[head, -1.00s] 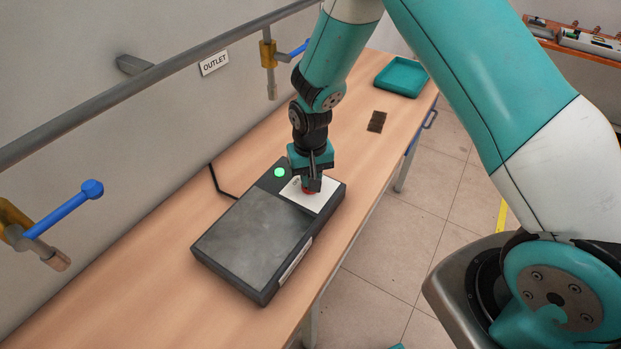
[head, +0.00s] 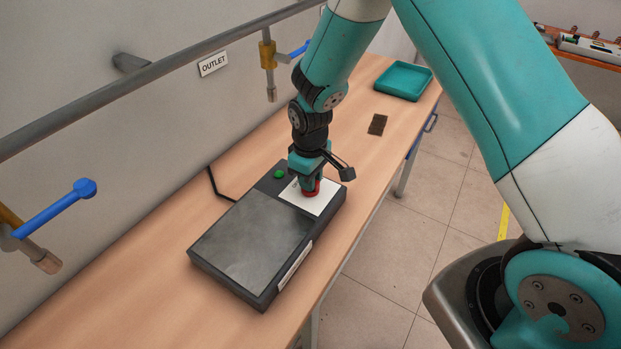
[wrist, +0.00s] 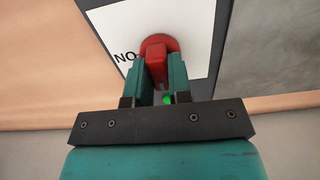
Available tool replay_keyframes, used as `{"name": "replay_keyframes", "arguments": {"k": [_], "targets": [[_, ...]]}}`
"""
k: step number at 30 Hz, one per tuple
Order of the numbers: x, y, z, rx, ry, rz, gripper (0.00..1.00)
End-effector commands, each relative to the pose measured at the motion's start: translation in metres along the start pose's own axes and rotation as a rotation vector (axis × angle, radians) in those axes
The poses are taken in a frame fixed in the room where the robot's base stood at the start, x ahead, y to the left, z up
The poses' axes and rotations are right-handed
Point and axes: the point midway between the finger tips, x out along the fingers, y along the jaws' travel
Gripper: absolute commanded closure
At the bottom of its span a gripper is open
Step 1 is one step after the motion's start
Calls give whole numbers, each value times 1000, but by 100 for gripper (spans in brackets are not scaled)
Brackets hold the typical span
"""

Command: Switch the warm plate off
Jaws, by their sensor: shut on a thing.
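The warm plate (head: 256,242) is a dark box with a grey top, lying on the wooden bench in the head view. A red knob (head: 311,193) sits on the white panel (head: 320,206) at its far end. In the wrist view, my gripper (wrist: 161,66) is shut on the red knob (wrist: 156,46), with one finger on each side of its raised bar. Letters reading "NO" from this side show beside the knob. The green lamp (head: 280,174) next to the panel looks dull green. My fingers partly hide the knob in the head view.
A black cable (head: 213,183) runs from the plate toward the wall. A brown piece (head: 377,124) and a teal tray (head: 403,82) lie farther along the bench. A wall rail and blue-handled valves (head: 60,208) are at the left. Bench between plate and tray is mostly clear.

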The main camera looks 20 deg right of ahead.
Motion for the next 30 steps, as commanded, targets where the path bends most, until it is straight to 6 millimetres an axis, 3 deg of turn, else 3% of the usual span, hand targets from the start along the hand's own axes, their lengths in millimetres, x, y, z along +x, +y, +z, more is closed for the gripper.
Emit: {"name": "replay_keyframes", "arguments": {"k": [17, 18, 21, 30], "targets": [[-1, 0, 0, -32, 1, 1, 100], [-1, 0, 0, -32, 2, 1, 74], [-1, 0, 0, -32, 1, 1, 55], [-2, 0, 0, -31, 2, 1, 55]]}}
